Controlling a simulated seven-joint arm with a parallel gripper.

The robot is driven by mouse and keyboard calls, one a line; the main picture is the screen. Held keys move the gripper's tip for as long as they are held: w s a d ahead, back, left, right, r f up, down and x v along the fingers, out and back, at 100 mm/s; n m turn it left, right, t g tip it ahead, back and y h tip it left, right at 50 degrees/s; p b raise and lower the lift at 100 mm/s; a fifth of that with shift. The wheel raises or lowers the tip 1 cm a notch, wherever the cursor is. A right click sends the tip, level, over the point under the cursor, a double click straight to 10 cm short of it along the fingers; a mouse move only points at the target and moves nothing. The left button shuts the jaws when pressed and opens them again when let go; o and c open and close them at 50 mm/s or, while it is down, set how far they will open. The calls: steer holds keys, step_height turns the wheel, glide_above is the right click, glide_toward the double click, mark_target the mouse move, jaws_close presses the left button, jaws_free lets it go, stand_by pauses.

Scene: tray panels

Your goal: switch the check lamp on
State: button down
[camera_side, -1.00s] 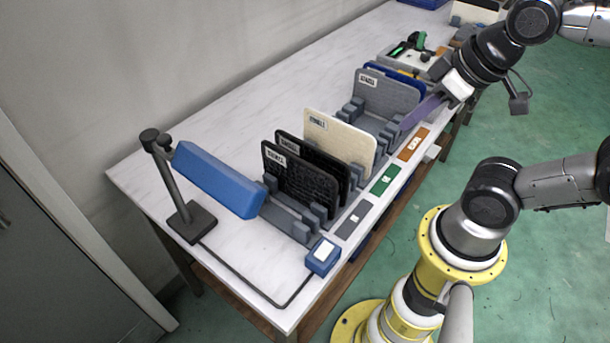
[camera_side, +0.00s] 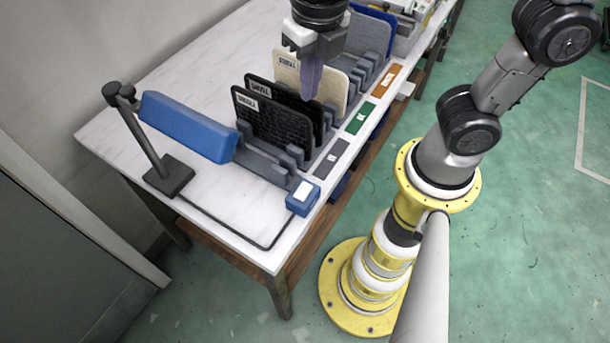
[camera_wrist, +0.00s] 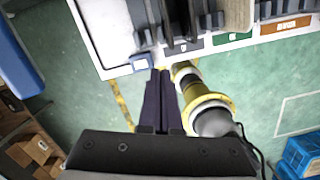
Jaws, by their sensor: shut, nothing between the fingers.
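The check lamp has a long blue head (camera_side: 188,127) on a dark jointed post, standing on a dark square base (camera_side: 168,175) at the near left of the table. I see no glow from it; its underside is hidden. The box also shows in the wrist view (camera_wrist: 141,62). My gripper (camera_side: 309,95) is shut and empty, pointing down, above and behind the box, apart from it. In the wrist view its purple fingers (camera_wrist: 160,76) lie together just below the box.
Dark panels (camera_side: 272,120) and a cream panel (camera_side: 312,82) stand in a grey rack behind the switch box, close to my gripper. Grey, green and orange labels (camera_side: 388,80) line the front edge. The table around the lamp base is clear.

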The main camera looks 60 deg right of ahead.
steer(key=s+a+f+n+g+h, duration=0.1)
steer(key=s+a+f+n, duration=0.1)
steer(key=a+f+n, duration=0.3)
steer(key=m, duration=0.1)
glide_toward(307, 186)
steer(key=f, duration=0.7)
steer(key=shift+w+d, duration=0.1)
steer(key=shift+d, duration=0.2)
steer(key=shift+r, duration=0.1)
